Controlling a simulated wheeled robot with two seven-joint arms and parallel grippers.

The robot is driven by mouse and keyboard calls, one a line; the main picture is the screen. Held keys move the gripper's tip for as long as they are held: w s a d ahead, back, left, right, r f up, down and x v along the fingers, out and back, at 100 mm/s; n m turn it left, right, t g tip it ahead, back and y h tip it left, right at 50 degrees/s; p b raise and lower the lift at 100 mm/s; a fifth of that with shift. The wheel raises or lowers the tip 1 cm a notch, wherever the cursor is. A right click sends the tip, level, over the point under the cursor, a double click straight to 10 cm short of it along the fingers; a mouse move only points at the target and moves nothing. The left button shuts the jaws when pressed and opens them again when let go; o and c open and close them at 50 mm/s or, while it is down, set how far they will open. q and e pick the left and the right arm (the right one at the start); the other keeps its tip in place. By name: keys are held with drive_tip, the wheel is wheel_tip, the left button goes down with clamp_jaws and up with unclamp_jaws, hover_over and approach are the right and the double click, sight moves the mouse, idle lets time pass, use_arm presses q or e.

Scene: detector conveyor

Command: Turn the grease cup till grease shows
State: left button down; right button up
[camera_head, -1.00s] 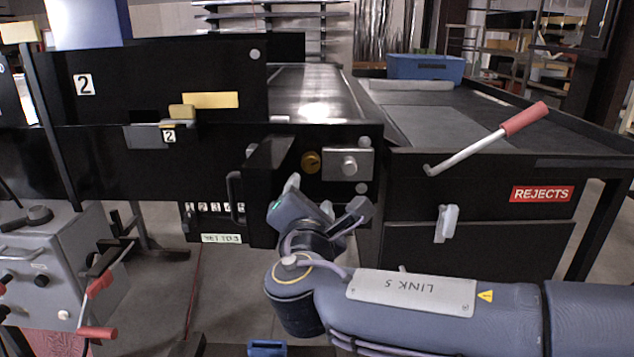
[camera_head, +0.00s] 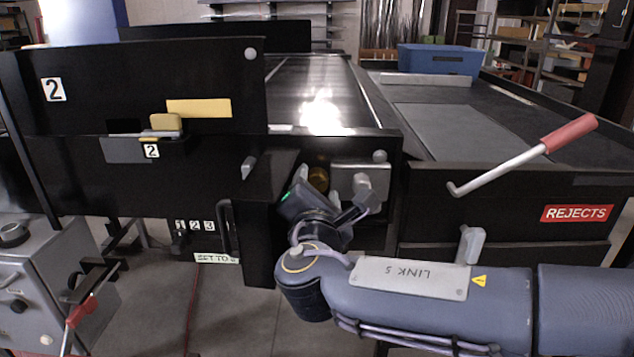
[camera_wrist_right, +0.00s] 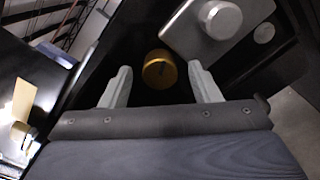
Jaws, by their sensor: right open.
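The grease cup looks to be the small round brass cap (camera_head: 318,178) on the dark end face of the conveyor housing; in the right wrist view the brass cap (camera_wrist_right: 160,70) shows between the finger tips. My right gripper (camera_head: 320,187) is open in front of it, with one pale finger on each side. The right wrist view shows the open gripper (camera_wrist_right: 160,78) with gaps between fingers and cap. No grease can be made out on or around the cap. My left gripper is not in view.
A silver plate with a round knob (camera_wrist_right: 222,20) sits right beside the cap, close to one finger. A red-handled lever (camera_head: 570,134) sticks out over the REJECTS table (camera_head: 490,178). A grey control box (camera_head: 40,285) stands at lower left. A blue bin (camera_head: 438,60) is at the back.

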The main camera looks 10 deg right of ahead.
drive_tip(key=c, duration=1)
drive_tip(key=shift+f+b, duration=0.15)
drive_tip(key=shift+b, duration=0.45)
drive_tip(key=m+b, duration=0.3)
drive_tip(key=b, duration=0.2)
drive_tip(key=m+b, duration=0.3)
drive_tip(key=b, duration=0.2)
drive_tip(key=shift+f+m, duration=0.2)
drive_tip(key=shift+m, duration=0.2)
drive_tip(key=shift+r+m+b, duration=0.2)
drive_tip(key=shift+m+b, duration=0.8)
drive_tip(key=shift+b, duration=0.15)
drive_tip(key=o, duration=1)
drive_tip(key=shift+s+r, duration=0.1)
drive_tip(key=shift+s, duration=0.05)
drive_tip(key=s+a, duration=0.1)
drive_tip(key=s, duration=0.6)
drive_tip(key=shift+s+a, duration=0.25)
